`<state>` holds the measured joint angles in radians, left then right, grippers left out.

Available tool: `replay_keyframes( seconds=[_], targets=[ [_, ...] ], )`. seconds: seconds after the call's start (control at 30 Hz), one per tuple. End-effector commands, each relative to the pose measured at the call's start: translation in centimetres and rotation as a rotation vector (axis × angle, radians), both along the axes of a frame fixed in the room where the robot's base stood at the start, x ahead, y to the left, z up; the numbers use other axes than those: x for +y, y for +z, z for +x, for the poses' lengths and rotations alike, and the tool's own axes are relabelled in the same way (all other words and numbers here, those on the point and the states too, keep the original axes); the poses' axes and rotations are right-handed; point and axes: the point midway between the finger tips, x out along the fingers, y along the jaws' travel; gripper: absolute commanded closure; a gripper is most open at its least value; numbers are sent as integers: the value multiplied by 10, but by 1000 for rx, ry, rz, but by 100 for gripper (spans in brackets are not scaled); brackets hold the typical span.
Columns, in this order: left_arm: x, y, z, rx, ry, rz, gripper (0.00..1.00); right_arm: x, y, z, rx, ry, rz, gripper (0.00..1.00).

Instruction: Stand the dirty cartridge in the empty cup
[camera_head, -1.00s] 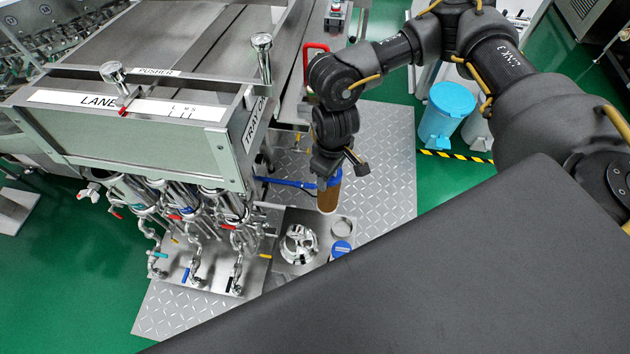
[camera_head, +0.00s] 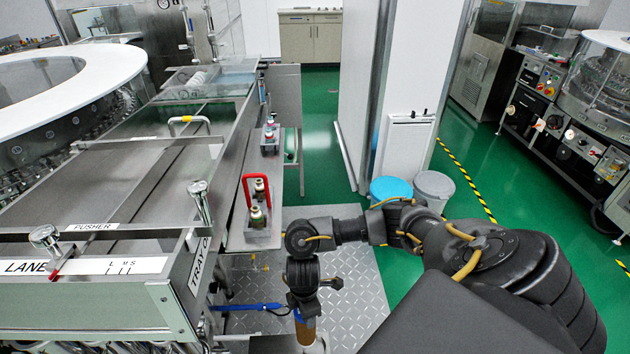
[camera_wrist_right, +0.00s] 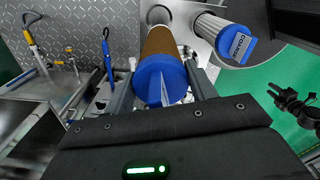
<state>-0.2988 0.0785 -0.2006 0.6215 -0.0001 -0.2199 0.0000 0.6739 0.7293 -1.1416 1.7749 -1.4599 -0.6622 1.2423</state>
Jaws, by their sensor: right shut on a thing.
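The dirty cartridge (camera_head: 306,333) has a brown body and a blue cap. In the right wrist view its blue cap (camera_wrist_right: 160,79) sits between the fingers of my right gripper (camera_wrist_right: 163,90), which is shut on it. The brown body points away from the gripper. A round grey rim, seemingly the empty cup (camera_wrist_right: 158,13), shows just beyond its far end. I cannot tell whether that end is above the rim or inside it. In the head view my right gripper (camera_head: 301,309) is at the bottom edge, and the cup is out of frame. My left gripper is not in view.
A pale cartridge with a blue cap marked COARSE (camera_wrist_right: 233,45) stands close beside the held one. The TRAY machine (camera_head: 185,285) is left of my arm. A blue bar (camera_head: 245,307) lies near the gripper. Textured floor plate (camera_head: 350,295) surrounds this area.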

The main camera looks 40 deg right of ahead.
Motion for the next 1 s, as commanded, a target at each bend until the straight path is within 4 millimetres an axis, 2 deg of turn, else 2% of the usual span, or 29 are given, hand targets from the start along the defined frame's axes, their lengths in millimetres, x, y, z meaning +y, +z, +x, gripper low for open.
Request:
replay_keyframes(
  seconds=[0.1,0.27,0.47,0.7,0.8,1.0],
  targets=[
    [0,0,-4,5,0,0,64,-14,-9,-9,2,36,2,90],
    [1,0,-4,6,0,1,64,-23,-13,-13,-1,66,3,90],
    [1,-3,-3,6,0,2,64,-24,-21,-13,-1,73,2,90],
    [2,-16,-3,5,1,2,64,-24,-64,-14,0,71,2,90],
    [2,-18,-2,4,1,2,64,-24,-74,-13,-1,71,2,90],
    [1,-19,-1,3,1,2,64,-24,-79,-13,-1,72,3,90]
  ],
)
